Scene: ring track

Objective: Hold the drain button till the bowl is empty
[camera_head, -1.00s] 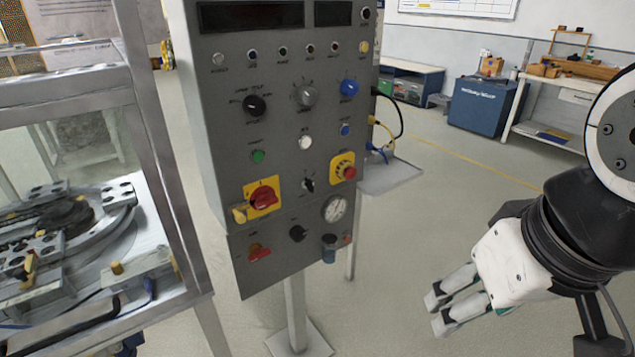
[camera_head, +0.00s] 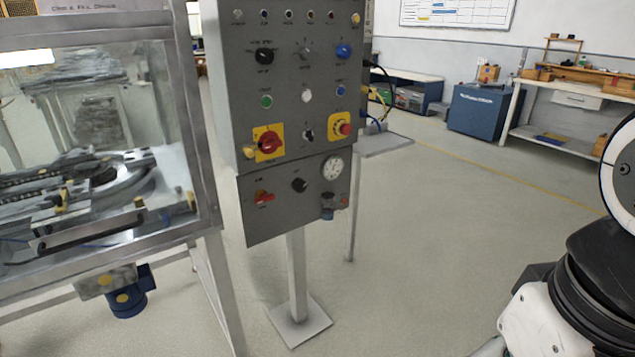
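A grey control panel (camera_head: 225,110) on a post carries several buttons and knobs. They include a green button (camera_head: 266,101), a white button (camera_head: 307,96), a blue button (camera_head: 341,91), a blue knob (camera_head: 343,51) and a red mushroom button (camera_head: 345,128) on yellow. The labels are too small to read, so I cannot tell which is the drain button. A curved ring track (camera_head: 120,180) shows inside the glazed machine at left; I cannot make out a bowl. My gripper (camera_head: 492,347) is at the bottom right, apart from the panel, with its fingers mostly cut off by the frame edge.
The machine's metal frame (camera_head: 208,190) stands close left of the panel. A blue cabinet (camera_head: 483,109) and a workbench (camera_head: 570,90) stand at the back. The floor right of the panel is clear.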

